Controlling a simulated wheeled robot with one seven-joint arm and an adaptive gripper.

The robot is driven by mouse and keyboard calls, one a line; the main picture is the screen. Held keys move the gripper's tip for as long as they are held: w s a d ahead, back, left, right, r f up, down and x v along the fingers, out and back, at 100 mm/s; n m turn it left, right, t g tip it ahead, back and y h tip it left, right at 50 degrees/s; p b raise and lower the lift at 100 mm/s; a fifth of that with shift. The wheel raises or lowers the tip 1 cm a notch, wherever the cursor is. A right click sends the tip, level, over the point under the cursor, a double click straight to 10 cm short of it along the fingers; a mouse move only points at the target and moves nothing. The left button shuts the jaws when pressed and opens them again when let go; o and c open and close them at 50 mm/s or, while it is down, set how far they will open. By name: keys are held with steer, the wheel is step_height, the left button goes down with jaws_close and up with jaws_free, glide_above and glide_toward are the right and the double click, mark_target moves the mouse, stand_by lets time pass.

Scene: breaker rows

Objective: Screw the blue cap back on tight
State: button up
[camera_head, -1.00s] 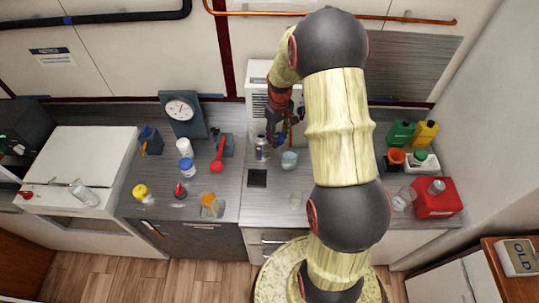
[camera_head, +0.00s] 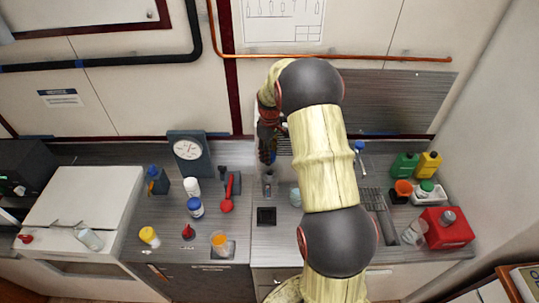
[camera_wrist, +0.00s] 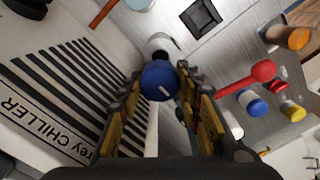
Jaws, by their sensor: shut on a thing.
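The blue cap (camera_wrist: 160,80) is between the fingertips of my gripper (camera_wrist: 160,88), which is shut on it; a light mark shows on its top. A silver-grey bottle (camera_wrist: 160,44) shows just beyond the cap in the wrist view. In the head view the bottle (camera_head: 268,181) stands on the counter, below my gripper (camera_head: 270,155). I cannot tell whether the cap touches the bottle's neck.
A labelled chiller (camera_wrist: 60,90) with a dark grille is close beside my gripper. A pale cup (camera_head: 295,196) is right of the bottle and a black square (camera_head: 266,216) is in front.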

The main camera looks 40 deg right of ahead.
steer(key=shift+f+b, duration=1.6)
steer(key=shift+f, duration=1.4)
steer(key=shift+f+b, duration=0.65)
steer(key=shift+f, duration=0.55)
steer(key=o, duration=1.1)
steer(key=shift+o, duration=0.2)
step_height(320, 180, up, 12)
